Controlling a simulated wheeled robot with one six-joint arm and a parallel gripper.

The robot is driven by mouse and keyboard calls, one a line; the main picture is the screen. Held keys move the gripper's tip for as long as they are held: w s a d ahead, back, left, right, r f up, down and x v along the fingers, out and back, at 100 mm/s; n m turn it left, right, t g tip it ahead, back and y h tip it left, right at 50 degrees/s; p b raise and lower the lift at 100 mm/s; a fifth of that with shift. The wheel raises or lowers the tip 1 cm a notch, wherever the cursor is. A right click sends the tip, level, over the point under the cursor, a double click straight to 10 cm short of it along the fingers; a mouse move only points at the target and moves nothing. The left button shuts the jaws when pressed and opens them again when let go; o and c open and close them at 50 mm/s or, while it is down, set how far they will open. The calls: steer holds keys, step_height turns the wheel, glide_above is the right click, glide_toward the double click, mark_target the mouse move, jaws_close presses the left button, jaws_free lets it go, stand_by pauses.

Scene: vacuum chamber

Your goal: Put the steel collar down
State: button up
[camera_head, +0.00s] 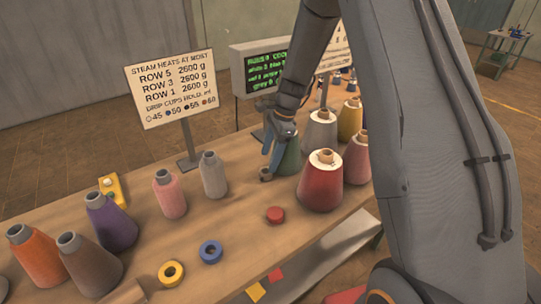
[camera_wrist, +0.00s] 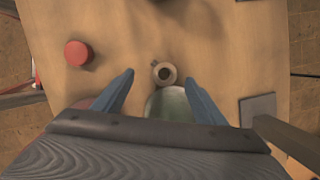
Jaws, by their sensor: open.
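The steel collar (camera_head: 266,174), a small grey-brown ring with a dark hole, appears to rest on the wooden table in front of the green cone (camera_head: 289,158). In the wrist view the collar (camera_wrist: 164,73) shows from above, between and slightly beyond the fingertips, with visible gaps on both sides. My gripper (camera_head: 269,152) has its blue fingers spread and empty, just above the collar. The wrist view also shows the open gripper (camera_wrist: 159,79). The green cone (camera_wrist: 168,104) lies partly hidden behind my gripper's body there.
A red disc (camera_head: 275,215) lies nearby, with blue (camera_head: 211,251) and yellow (camera_head: 171,274) rings farther left. A red cone (camera_head: 322,182) stands to the right and a grey cone (camera_head: 213,175) to the left. A sign (camera_head: 172,88) stands behind. Bare table surrounds the collar's front.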

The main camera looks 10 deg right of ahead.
steer(key=b+v, duration=0.3)
steer(key=v, duration=0.9)
steer(key=s+f+n+h, duration=0.1)
steer(key=s+f+n, duration=0.1)
steer(key=s+n, duration=0.6)
steer(key=s+f+n+t+h, duration=0.1)
steer(key=s+f+n+h, duration=0.1)
steer(key=s+n, duration=0.7)
steer(key=s, duration=0.8)
steer(key=shift+s+f, duration=0.2)
steer(key=shift+f, duration=0.1)
steer(key=shift+d, duration=0.1)
